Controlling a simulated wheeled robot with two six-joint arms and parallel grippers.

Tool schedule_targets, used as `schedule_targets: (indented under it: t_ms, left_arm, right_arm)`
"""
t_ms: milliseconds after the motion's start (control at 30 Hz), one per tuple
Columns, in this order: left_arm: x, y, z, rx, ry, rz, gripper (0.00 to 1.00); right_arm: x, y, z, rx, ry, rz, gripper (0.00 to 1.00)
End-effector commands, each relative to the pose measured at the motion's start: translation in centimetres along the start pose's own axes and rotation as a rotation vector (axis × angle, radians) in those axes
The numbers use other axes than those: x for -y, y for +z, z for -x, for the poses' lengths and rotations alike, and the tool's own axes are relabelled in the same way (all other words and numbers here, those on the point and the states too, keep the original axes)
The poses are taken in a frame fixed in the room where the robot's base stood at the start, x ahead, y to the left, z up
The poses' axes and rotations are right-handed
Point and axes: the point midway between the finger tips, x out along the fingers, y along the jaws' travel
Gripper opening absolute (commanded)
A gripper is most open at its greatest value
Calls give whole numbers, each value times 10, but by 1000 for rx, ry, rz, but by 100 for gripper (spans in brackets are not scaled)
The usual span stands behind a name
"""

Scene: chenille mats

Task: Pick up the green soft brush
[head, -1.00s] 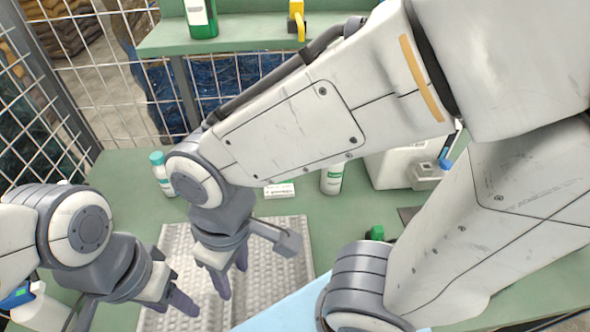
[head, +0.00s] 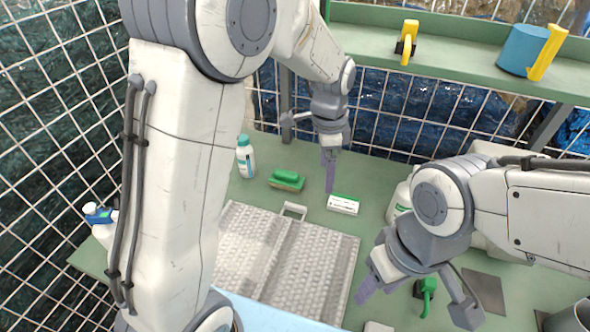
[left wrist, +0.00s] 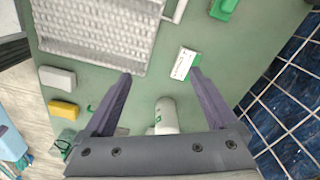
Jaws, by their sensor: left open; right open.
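The green soft brush (head: 286,180) lies on the green table behind the grey mat (head: 247,236), with a green back and brownish bristles. In the left wrist view, part of the brush (left wrist: 223,9) shows at the top edge. My left gripper (head: 329,172) points down to the right of the brush, apart from it. In the left wrist view, its fingers (left wrist: 160,78) are spread and empty, with a white-green box (left wrist: 185,64) beyond the right fingertip. My right gripper (head: 366,287) is open by the mat's right side, with no object seen in it.
A white bottle with a teal cap (head: 245,157) stands left of the brush. The box (head: 343,204) lies to its right. A green-handled tool (head: 426,291) is near my right gripper. A shelf (head: 450,61) spans the back; wire mesh encloses the table.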

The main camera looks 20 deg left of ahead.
Motion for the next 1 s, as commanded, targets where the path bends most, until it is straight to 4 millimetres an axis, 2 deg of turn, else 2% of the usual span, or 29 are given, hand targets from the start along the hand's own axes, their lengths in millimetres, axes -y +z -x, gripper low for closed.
schedule_targets:
  t_ms: [33,100,200,300,500,733,1000]
  left_arm:
    - [36,13,-15,11,5,-53,92]
    - [77,30,-33,18,6,-148,92]
    - [118,55,-55,27,8,-256,92]
    - [142,74,-70,32,10,-330,92]
    - [159,90,-88,36,14,-394,92]
    - [158,92,-123,36,16,-399,92]
    - [157,92,-144,36,16,-398,92]
  right_arm:
    - [0,0,2,0,0,0,50]
    - [0,0,3,0,0,0,50]
    - [0,0,4,0,0,0,50]
    - [0,0,4,0,0,0,50]
    - [0,0,8,0,0,0,50]
    - [1,-1,19,0,0,-1,50]
    - [2,-2,30,0,0,-2,50]
